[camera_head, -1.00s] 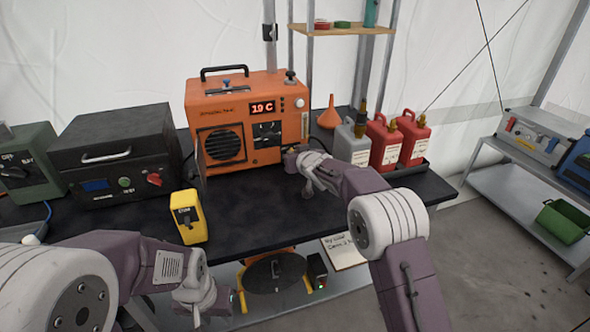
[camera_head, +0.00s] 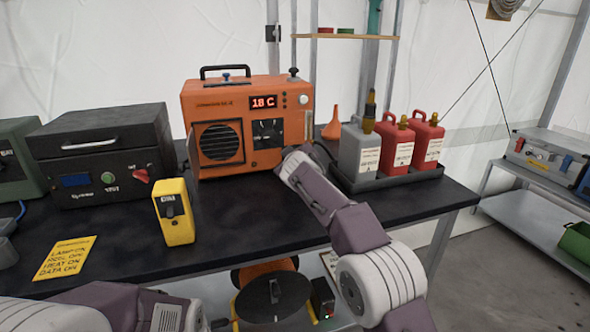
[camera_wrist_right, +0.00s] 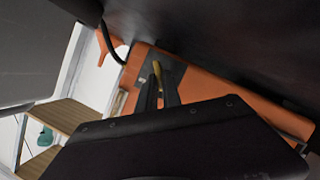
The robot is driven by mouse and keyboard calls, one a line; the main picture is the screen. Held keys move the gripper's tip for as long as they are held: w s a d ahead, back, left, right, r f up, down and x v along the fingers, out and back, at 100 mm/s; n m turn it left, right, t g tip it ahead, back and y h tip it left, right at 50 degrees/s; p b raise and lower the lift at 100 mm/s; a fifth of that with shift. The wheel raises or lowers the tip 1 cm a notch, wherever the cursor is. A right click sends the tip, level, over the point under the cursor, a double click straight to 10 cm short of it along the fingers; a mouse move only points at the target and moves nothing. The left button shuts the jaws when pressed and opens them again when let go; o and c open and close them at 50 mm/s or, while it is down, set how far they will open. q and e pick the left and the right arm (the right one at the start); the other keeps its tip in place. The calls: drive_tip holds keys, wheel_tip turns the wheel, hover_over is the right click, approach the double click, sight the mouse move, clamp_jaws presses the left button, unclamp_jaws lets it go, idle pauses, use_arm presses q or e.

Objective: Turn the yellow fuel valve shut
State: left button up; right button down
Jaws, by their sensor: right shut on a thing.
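The orange heater (camera_head: 250,120) stands at the back of the black table, its display reading 18 C. In the right wrist view, the yellow valve (camera_wrist_right: 158,72) shows as a small lever between the fingers of my right gripper (camera_wrist_right: 160,86), against the orange housing (camera_wrist_right: 200,85). The right gripper is shut on it. In the head view my right arm reaches to the heater's lower right side, and its wrist hides the valve and the fingertips. My left arm is low at the lower left; its fingers are out of view.
Red jerrycans (camera_head: 394,145) and a grey can (camera_head: 360,146) stand in a tray right of my right arm. An orange funnel (camera_head: 333,125) is behind. A yellow meter (camera_head: 174,212), a yellow card (camera_head: 64,258) and a black case (camera_head: 105,155) occupy the left. The table's front middle is clear.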

drive_tip(key=shift+a+n+t+b, duration=0.1)
drive_tip(key=shift+n+t+b, duration=0.2)
drive_tip(key=shift+n+b, duration=0.35)
drive_tip(key=shift+h, duration=0.4)
drive_tip(key=c, duration=1.5)
unclamp_jaws()
drive_tip(key=shift+s, duration=0.1)
drive_tip(key=shift+s+b, duration=0.3)
drive_tip(key=shift+b, duration=0.1)
drive_tip(key=b+v, duration=0.2)
drive_tip(key=v, duration=0.5)
drive_tip(key=shift+s+r+b, duration=0.1)
drive_tip(key=shift+s+b, duration=0.15)
drive_tip(key=shift+b, duration=0.05)
drive_tip(key=shift+s+r, duration=0.15)
drive_tip(key=shift+s, duration=0.25)
